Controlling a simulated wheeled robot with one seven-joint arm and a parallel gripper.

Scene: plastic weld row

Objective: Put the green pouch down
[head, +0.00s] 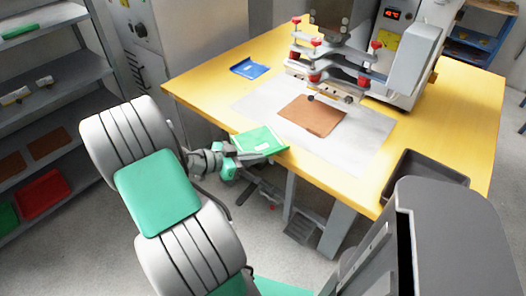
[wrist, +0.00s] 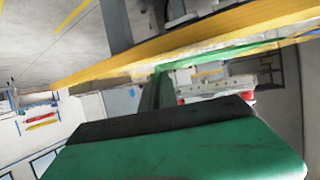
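The green pouch (head: 260,141) lies at the near left edge of the yellow table (head: 340,183), its near part by the rim. In the wrist view a thin light green strip along the table edge looks like the pouch (wrist: 222,52), seen nearly edge-on. My gripper (head: 234,159) is at the pouch's left end, beside the table edge.
A brown sheet (head: 312,115) lies on a pale mat (head: 365,150) before the press (head: 335,65). A blue item (head: 249,68) lies at the back left. A dark tray (head: 425,170) stands at the right. Grey shelves (head: 60,100) stand left.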

